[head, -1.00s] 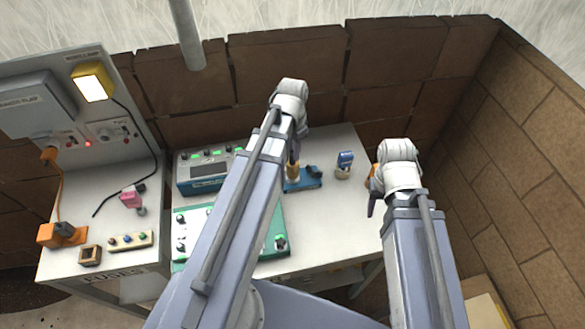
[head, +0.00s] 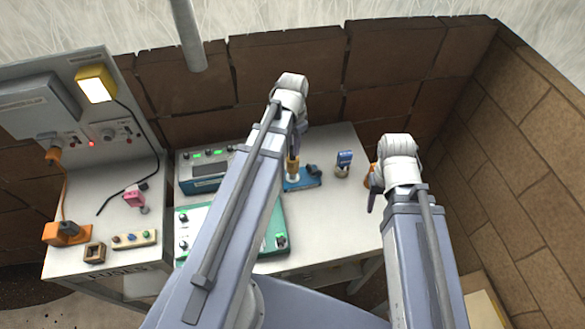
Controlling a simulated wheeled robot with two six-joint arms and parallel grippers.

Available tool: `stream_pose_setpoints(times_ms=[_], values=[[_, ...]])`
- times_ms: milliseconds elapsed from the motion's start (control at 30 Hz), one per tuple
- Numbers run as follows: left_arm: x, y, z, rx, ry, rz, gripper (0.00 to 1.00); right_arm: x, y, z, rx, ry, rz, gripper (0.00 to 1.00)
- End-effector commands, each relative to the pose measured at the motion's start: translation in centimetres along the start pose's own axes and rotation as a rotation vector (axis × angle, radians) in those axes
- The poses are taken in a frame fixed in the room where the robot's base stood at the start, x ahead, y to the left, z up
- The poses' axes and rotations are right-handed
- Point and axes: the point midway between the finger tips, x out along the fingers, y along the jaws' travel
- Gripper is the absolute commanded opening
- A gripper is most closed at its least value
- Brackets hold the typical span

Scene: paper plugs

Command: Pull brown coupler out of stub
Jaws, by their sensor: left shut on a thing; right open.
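The brown coupler (head: 293,167) stands upright at the blue stub base (head: 304,181) on the right-hand table. Whether it is still seated in the stub is too small to tell. My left gripper (head: 294,154) points down from above and is shut on the coupler's top; the arm hides part of it. My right gripper (head: 371,203) is open and empty over the table's right side, its fingers partly hidden by its own arm.
A blue-topped plug (head: 344,160) stands right of the stub, and an orange thing (head: 369,180) is partly behind my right wrist. A teal meter (head: 203,172) and a green panel (head: 272,236) lie left. A brick wall (head: 400,75) closes the back.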

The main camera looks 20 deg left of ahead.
Motion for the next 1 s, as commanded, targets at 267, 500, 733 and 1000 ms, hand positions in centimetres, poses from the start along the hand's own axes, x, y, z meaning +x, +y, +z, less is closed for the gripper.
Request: stream_pose_setpoints(times_ms=[267, 500, 733, 1000], values=[[-0.5, 0.0, 0.0, 0.000, 0.000, 0.000, 0.00, -0.5, 0.1, 0.0, 0.000, 0.000, 0.000, 0.50], [-2.0, 0.0, 0.0, 0.000, 0.000, 0.000, 0.00, -1.9, 0.2, 0.1, 0.000, 0.000, 0.000, 0.50], [-3.1, 0.0, 0.0, 0.000, 0.000, 0.000, 0.00, -3.0, 0.3, 0.2, 0.000, 0.000, 0.000, 0.50], [-3.0, 0.0, 0.0, 0.000, 0.000, 0.000, 0.00, -3.0, 0.3, 0.2, 0.000, 0.000, 0.000, 0.50]])
